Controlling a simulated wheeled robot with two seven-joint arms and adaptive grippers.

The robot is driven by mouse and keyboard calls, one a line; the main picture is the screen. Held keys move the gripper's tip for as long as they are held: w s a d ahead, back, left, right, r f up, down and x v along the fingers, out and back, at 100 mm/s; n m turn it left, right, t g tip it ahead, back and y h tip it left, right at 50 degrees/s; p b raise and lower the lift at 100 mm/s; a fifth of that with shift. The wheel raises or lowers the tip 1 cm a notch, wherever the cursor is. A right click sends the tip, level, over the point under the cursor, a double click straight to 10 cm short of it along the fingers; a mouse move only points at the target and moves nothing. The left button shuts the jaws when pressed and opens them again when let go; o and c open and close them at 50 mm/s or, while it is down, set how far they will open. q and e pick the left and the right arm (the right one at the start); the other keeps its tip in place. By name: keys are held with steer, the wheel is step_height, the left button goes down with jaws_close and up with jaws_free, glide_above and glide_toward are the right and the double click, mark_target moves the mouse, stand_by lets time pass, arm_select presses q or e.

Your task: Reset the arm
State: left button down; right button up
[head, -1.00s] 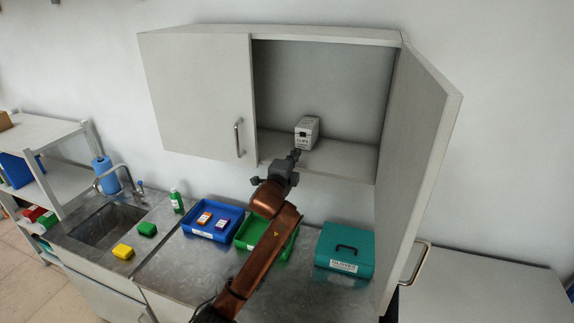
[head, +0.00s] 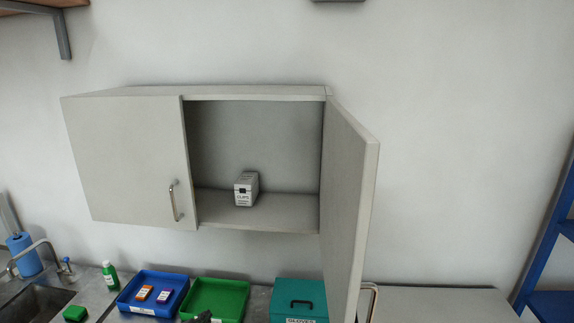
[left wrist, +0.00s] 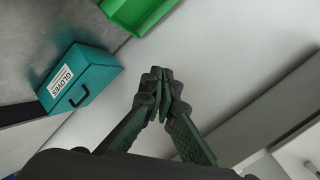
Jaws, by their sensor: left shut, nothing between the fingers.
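My left gripper (left wrist: 163,82) is shut and empty in the left wrist view, its two dark fingers meeting at the tips. In the head view only a dark bit of it (head: 202,317) shows at the bottom edge, by the green tray. A small white box labelled clips (head: 245,190) stands upright on the shelf of the open wall cabinet (head: 257,92), apart from the gripper. The cabinet's right door (head: 350,200) stands open and its left door (head: 130,160) is shut. My right gripper is in neither view.
On the counter are a blue tray (head: 133,307) with two small boxes, a green tray (head: 242,290) and a teal gloves case (head: 300,290). The case also shows in the left wrist view (left wrist: 98,72). A green bottle (head: 110,275) and the sink (head: 38,303) are at left.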

arm_select(q)
steer(key=s+a+f+n+g, duration=0.2)
steer(key=s+a+f+n, duration=0.1)
steer(key=s+f, duration=0.6)
steer(key=s+a+f+n+g, duration=0.2)
steer(key=s+a+f+n, duration=0.1)
steer(key=s+f, duration=0.6)
steer(key=s+a+f+n+g+y, duration=0.1)
steer(key=s+f+n+g, duration=0.2)
steer(key=s, duration=0.9)
steer(key=s+a+f+n+g, duration=0.2)
steer(key=s+f+n, duration=0.1)
steer(key=s, duration=0.9)
step_height(320, 180, down, 35)
steer(key=s+d+g+b, duration=0.1)
steer(key=s+d+b, duration=0.1)
steer(key=b, duration=0.4)
steer(key=s+f+g+b, duration=0.1)
steer(key=s+f+b, duration=0.1)
steer(key=s+f, duration=0.7)
steer(key=s+f+m+b, duration=0.1)
steer(key=s+f+b, duration=0.1)
steer(key=s+f, duration=0.8)
step_height(320, 180, down, 5)
steer(key=shift+s+a+r+g+h+b, duration=0.1)
steer(key=shift+s+a+g+h+b, duration=0.15)
steer(key=shift+g+h+b, duration=0.15)
steer(key=shift+m, duration=0.3)
